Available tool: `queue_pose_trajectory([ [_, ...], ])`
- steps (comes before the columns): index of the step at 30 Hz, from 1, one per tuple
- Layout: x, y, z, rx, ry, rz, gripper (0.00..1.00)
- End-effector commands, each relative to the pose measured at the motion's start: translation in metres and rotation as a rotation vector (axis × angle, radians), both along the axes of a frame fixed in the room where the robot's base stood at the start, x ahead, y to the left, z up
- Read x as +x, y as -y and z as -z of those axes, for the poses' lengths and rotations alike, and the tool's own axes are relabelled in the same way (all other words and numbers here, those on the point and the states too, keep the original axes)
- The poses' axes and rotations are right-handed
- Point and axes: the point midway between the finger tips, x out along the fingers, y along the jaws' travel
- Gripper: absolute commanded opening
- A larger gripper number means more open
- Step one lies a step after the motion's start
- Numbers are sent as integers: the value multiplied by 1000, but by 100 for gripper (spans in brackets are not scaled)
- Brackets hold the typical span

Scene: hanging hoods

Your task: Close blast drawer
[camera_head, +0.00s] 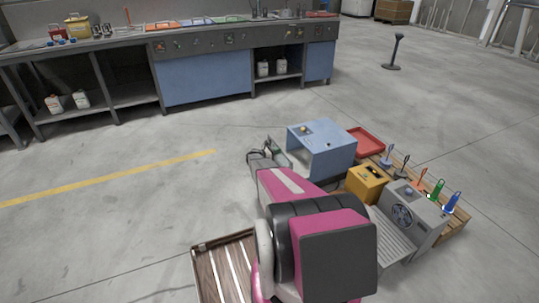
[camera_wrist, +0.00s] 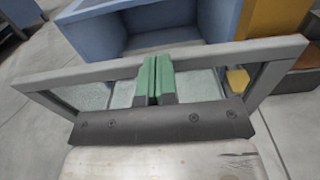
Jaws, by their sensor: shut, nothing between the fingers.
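The blue box-shaped cabinet (camera_head: 320,148) stands on the floor right of centre in the head view. It fills the top of the wrist view with a recessed opening (camera_wrist: 170,38). A grey-framed part with speckled pale green areas (camera_wrist: 205,86), which looks like the drawer, lies in front of it. The same part seems to show at the cabinet's left side in the head view (camera_head: 278,149). My gripper (camera_wrist: 155,75) is shut and empty, its green fingertips together over this part. I cannot tell whether they touch it. My arm hides much of the area below the cabinet.
A yellow box (camera_head: 367,183), a grey unit with a fan (camera_head: 404,213) and a red tray (camera_head: 366,141) stand right of the cabinet. Upright coloured tools (camera_head: 437,188) stand beyond them. A long workbench (camera_head: 205,82) runs along the back. Floor on the left is clear.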

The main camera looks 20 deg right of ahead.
Motion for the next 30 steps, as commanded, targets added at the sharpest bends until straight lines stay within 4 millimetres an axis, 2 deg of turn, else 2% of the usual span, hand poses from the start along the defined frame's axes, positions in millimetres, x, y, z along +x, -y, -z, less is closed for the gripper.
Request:
queue_pose_trajectory([
  [1, 1, 17, 0, -1, 0, 3, 0],
  [6, 3, 66, 0, -1, 1, 3, 0],
  [10, 4, 97, 0, -1, 1, 3, 0],
  [15, 5, 125, 0, -1, 0, 1, 0],
  [21, 5, 139, 0, 0, 0, 0, 0],
  [30, 6, 144, 0, -1, 0, 1, 0],
])
